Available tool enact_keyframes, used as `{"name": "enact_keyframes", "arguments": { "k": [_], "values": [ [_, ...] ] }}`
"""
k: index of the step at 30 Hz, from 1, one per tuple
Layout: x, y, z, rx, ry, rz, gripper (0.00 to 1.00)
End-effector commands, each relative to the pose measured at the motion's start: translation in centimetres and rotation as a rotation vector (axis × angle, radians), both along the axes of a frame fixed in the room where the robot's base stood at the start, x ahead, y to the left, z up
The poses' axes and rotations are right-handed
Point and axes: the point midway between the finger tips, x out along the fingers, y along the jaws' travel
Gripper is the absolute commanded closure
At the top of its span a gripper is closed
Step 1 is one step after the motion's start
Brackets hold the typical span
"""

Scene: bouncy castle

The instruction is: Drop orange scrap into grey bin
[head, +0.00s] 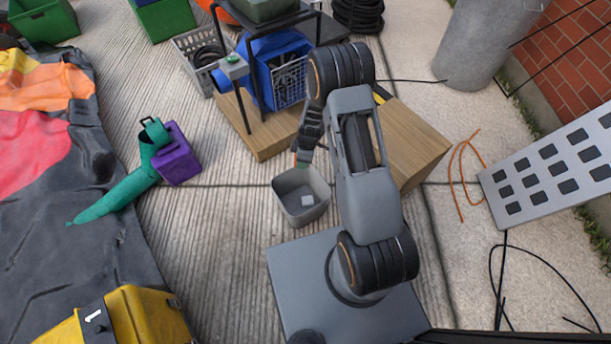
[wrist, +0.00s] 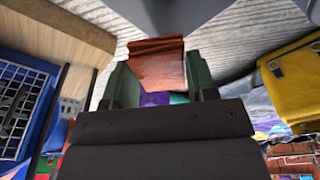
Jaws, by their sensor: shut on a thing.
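The orange scrap (wrist: 157,66) is a folded-looking orange piece between the green fingers of my gripper (wrist: 160,82) in the wrist view. My gripper (head: 302,160) is shut on it. In the head view my gripper points down just above the far rim of the grey bin (head: 290,212), and the scrap is too small there to make out clearly. The bin is a small open-topped box on the ground in front of my base. A small pale square piece (head: 307,200) lies on its floor.
A wooden platform (head: 262,143) with a blue blower (head: 283,50) stands behind the bin. A teal tube (head: 115,195) and purple box (head: 177,155) lie left. A yellow box (head: 140,315) is front left. Concrete left of the bin (head: 215,225) is clear.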

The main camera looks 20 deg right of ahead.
Motion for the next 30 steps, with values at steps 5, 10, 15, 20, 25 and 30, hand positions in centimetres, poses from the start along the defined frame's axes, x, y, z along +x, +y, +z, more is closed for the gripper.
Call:
{"name": "enact_keyframes", "arguments": {
  "k": [5, 10, 15, 20, 25, 30],
  "values": [
    [-0.6, -0.2, -5.3, 0.001, 0.004, 0.3, 0.7],
    [-1.2, -0.2, -8.3, 0.0, 0.001, 0.501, 0.7],
    [-1.5, -0.3, -10.2, 0.0, -0.001, 0.594, 0.7],
    [-1.6, -0.3, -11.9, 0.0, -0.001, 0.611, 0.7],
    [-1.6, -0.3, -13.7, 0.0, -0.001, 0.611, 0.7],
    [-1.6, -0.3, -15.0, 0.0, -0.001, 0.611, 0.7]
  ]
}}
